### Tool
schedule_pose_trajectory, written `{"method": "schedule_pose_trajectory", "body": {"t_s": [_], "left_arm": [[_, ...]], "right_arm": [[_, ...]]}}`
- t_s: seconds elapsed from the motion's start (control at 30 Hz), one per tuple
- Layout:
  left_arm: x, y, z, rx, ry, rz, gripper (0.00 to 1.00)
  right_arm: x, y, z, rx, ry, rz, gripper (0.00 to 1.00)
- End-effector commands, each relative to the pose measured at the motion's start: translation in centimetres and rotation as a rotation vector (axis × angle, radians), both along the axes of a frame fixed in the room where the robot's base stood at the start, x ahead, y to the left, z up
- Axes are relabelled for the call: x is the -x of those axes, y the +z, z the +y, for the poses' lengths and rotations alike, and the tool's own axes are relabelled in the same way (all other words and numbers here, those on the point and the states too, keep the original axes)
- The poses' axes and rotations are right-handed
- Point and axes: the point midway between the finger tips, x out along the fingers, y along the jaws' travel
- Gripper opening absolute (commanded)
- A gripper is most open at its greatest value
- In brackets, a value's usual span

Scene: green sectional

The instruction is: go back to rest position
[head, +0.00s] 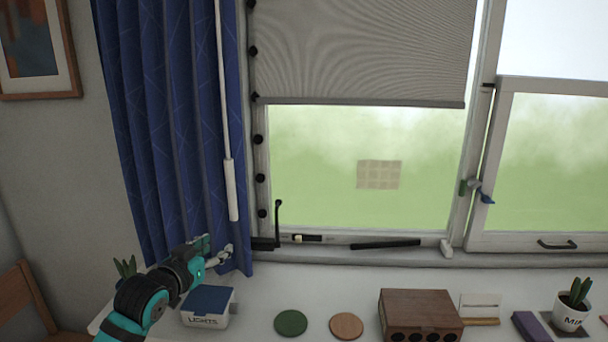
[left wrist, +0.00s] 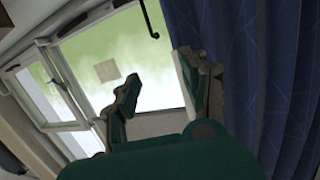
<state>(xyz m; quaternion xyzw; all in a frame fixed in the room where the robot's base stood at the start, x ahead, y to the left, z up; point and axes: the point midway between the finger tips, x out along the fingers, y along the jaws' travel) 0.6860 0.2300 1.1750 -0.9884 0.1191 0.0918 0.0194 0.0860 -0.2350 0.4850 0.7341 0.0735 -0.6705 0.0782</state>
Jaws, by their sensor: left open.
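My left gripper (head: 217,252) is at the lower left in the head view, in front of the bottom of the blue curtain (head: 175,130) and above the box marked LIGHTS (head: 207,306). In the left wrist view my left gripper (left wrist: 160,88) has its two fingers spread, with nothing between them. The window and the blue curtain (left wrist: 245,70) show behind the fingers. My right gripper is in neither view.
On the white sill or table stand a green disc (head: 291,322), a tan disc (head: 346,326), a brown wooden box (head: 421,311) and a potted plant (head: 572,306).

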Motion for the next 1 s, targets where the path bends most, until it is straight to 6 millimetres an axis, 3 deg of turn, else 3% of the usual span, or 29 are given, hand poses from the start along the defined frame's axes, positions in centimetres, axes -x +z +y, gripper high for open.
{"method": "schedule_pose_trajectory", "body": {"t_s": [0.03, 0.2, 0.3, 0.4, 0.6, 1.0], "left_arm": [[2.0, -3.7, -1.2, -0.015, -0.008, 0.073, 0.46], [10.2, -13.6, -3.4, -0.083, -0.010, 0.311, 0.46], [16.2, -18.4, -4.0, -0.120, -0.002, 0.459, 0.46], [21.9, -21.8, -4.1, -0.149, 0.013, 0.594, 0.46], [30.2, -25.0, -3.7, -0.187, 0.041, 0.784, 0.46], [42.0, -26.7, -2.4, -0.230, 0.095, 1.053, 0.46]], "right_arm": [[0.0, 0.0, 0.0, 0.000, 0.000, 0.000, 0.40], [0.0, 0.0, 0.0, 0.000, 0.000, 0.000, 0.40], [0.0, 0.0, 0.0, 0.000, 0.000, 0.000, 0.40], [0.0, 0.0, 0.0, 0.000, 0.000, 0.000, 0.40], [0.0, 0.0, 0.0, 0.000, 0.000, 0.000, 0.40], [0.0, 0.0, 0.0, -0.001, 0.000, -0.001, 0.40]]}}
